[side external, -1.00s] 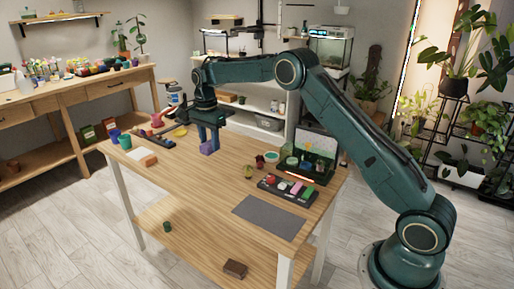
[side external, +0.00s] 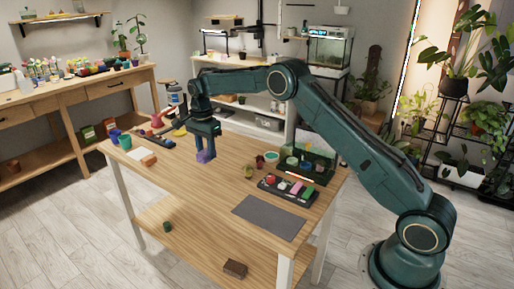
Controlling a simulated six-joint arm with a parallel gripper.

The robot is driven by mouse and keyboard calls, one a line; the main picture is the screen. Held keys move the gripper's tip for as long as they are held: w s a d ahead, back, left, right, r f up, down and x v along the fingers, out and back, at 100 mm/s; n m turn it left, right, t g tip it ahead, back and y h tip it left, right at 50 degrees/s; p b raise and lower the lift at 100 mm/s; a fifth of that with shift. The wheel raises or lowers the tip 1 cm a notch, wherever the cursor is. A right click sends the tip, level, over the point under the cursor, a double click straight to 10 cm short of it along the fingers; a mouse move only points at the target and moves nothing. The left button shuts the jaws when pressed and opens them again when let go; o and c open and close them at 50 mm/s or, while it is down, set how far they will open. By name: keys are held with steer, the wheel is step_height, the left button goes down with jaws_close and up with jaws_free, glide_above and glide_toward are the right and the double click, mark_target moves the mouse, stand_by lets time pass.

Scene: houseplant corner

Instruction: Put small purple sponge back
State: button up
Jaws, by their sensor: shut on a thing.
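The small purple sponge (side external: 205,157) is in the side external view, over the left-middle part of the wooden table. My gripper (side external: 205,152) points down and is shut on it, with the fingers covering its upper part. The sponge is at or just above the table top; I cannot tell whether it touches. A black tray (side external: 262,183) at the table's right holds several small coloured blocks, among them a green block (side external: 308,193) and a pink block (side external: 297,187).
A dark green open box (side external: 318,176) stands behind the tray. A grey mat (side external: 269,217) lies at the front right. A teal cup (side external: 125,142) and an orange-brown block (side external: 149,160) are at the left. The table's front middle is clear.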

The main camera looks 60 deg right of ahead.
mark_target(206, 151)
step_height(206, 151, down, 15)
steer(key=shift+r, duration=0.1)
stand_by(0.8)
steer(key=o, duration=1)
step_height(206, 151, up, 12)
steer(key=shift+f, duration=0.2)
steer(key=shift+r, duration=0.25)
steer(key=shift+r, duration=0.1)
stand_by(0.4)
